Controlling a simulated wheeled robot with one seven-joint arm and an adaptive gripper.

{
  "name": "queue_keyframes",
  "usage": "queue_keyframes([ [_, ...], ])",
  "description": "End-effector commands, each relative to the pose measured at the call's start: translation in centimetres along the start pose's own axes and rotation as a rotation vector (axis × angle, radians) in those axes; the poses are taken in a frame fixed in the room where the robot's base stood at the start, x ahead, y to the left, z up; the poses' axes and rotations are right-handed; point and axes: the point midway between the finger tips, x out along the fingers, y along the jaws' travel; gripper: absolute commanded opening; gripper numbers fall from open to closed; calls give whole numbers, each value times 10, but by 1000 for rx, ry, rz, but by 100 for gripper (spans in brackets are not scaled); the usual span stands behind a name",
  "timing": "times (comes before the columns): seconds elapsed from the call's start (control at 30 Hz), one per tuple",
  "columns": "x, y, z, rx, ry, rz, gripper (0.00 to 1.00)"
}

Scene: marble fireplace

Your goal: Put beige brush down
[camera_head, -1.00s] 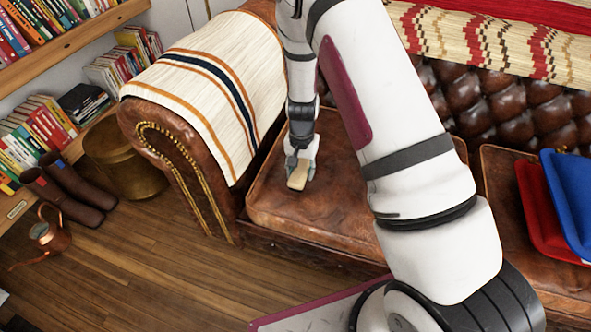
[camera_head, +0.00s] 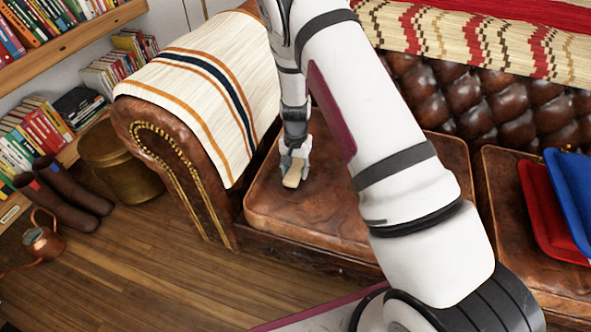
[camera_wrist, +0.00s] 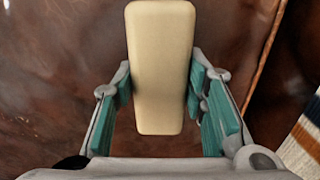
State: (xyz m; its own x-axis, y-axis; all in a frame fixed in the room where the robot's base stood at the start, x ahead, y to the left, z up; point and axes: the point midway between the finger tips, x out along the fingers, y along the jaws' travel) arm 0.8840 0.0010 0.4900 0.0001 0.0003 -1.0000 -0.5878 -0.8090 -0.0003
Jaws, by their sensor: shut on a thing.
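The beige brush (camera_head: 293,177) is between the fingers of my gripper (camera_head: 294,163), over the left seat cushion of the brown leather sofa (camera_head: 330,205). In the wrist view the brush (camera_wrist: 161,70) is a long beige block, gripped near its lower end by the teal finger pads of my gripper (camera_wrist: 160,92). The cushion leather shows behind it. I cannot tell whether the brush touches the cushion. The underside of the brush is hidden.
The sofa arm with a striped blanket (camera_head: 215,85) stands just left of the gripper. Red and blue trays (camera_head: 560,205) lie on the right cushion. Boots (camera_head: 70,195), a copper can (camera_head: 42,240) and a brass pot (camera_head: 120,165) are on the floor.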

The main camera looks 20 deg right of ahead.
Motion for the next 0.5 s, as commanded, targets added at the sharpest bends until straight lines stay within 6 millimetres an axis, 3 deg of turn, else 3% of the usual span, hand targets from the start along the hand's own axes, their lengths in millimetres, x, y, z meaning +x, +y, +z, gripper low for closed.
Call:
queue_keyframes([
  [0.03,3,0,0,0,0,0,17],
  [0.07,3,0,0,0,-1,0,41],
  [0.13,2,0,0,0,-1,0,57],
  [0.5,0,0,0,0,0,1,59],
])
